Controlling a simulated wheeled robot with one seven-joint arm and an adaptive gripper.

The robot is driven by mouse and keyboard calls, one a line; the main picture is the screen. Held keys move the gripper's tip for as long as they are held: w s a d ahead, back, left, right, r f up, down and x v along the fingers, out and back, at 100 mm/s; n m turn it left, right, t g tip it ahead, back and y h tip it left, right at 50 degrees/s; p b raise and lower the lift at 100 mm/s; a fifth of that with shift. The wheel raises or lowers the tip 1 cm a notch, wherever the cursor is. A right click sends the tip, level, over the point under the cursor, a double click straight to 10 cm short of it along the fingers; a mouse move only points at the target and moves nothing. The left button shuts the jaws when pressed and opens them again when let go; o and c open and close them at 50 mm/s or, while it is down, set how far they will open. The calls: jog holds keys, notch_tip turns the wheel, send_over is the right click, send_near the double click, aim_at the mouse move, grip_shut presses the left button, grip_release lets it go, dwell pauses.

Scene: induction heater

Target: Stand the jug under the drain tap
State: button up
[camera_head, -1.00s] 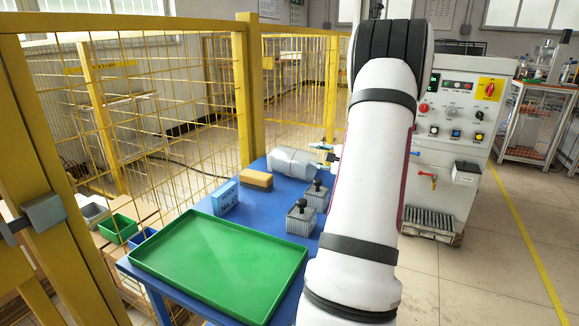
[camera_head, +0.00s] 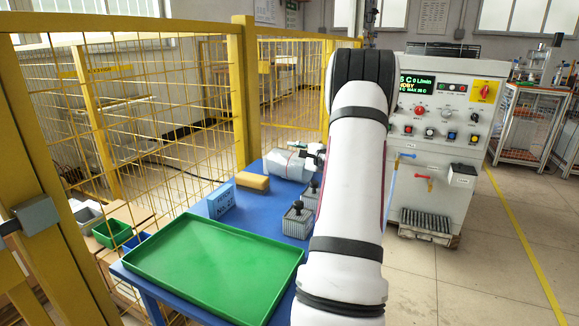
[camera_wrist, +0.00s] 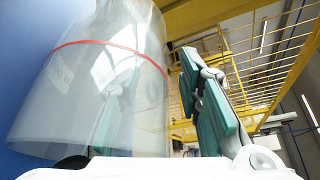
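My gripper (camera_head: 314,160) is at the jug's right end. In the wrist view my gripper (camera_wrist: 160,110) has its teal fingers apart; one is right of the jug, the other shows through its clear wall. I cannot tell whether that finger is inside or behind it. A red-handled tap (camera_head: 425,181) is on the heater's front.
A green tray (camera_head: 215,262), blue box (camera_head: 222,199), tan block (camera_head: 252,181) and grey knobbed blocks (camera_head: 298,220) are on the table (camera_head: 195,213). A yellow mesh fence (camera_head: 239,100) stands behind. A grate (camera_head: 425,221) lies below the tap.

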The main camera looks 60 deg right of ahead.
jog(key=shift+c, duration=0.4)
grip_shut()
